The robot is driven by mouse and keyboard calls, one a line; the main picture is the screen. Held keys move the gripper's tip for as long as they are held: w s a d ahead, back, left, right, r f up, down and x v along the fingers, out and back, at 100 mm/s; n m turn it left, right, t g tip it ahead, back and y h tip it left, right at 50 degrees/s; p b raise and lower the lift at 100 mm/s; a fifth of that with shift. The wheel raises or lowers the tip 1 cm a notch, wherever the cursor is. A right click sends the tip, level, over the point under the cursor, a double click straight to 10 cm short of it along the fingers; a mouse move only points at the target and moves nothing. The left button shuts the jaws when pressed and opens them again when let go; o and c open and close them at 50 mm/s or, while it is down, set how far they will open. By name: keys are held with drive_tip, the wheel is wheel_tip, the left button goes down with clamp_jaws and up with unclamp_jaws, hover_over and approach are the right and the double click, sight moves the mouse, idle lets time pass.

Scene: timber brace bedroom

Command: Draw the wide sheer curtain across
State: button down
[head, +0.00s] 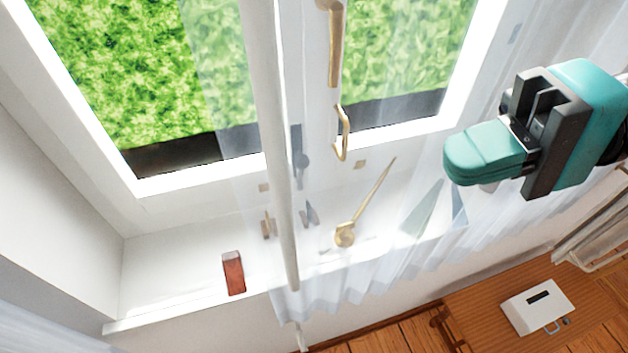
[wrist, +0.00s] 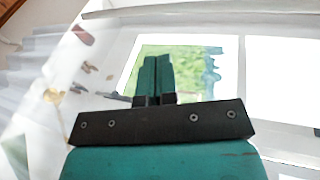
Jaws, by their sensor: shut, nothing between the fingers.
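The sheer white curtain (head: 385,285) hangs over the right part of the window in the head view. Its left edge hangs near a long white rod (head: 277,130), and the left part of the window is uncovered. The curtain also shows in the wrist view (wrist: 35,105), at the left. My gripper (head: 452,163) is shut and empty. It is at the right of the head view, in front of the curtain and well to the right of the rod. In the wrist view, its closed teal fingers (wrist: 155,78) point towards the window. The curtain's top is out of view.
A red-brown block (head: 233,272) stands on the white sill (head: 165,290), left of the rod. A brass object with a long stem (head: 345,234) and several small things show through the curtain. A wooden table (head: 475,318) with a white box (head: 538,306) stands at lower right.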

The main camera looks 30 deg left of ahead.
sight(310, 194)
drive_tip(key=shift+r+b+x, duration=0.2)
drive_tip(key=shift+b+x, duration=1.2)
drive_tip(key=shift+x, duration=0.75)
drive_tip(key=shift+r+b+x, duration=0.15)
drive_tip(key=shift+b+x, duration=1.2)
drive_tip(key=shift+x, duration=0.8)
drive_tip(key=shift+r+b+x, duration=0.2)
drive_tip(key=shift+b+x, duration=1.2)
drive_tip(key=shift+x, duration=0.7)
drive_tip(key=shift+s+a, duration=0.1)
drive_tip(key=shift+a, duration=0.05)
drive_tip(key=shift+s+a, duration=0.1)
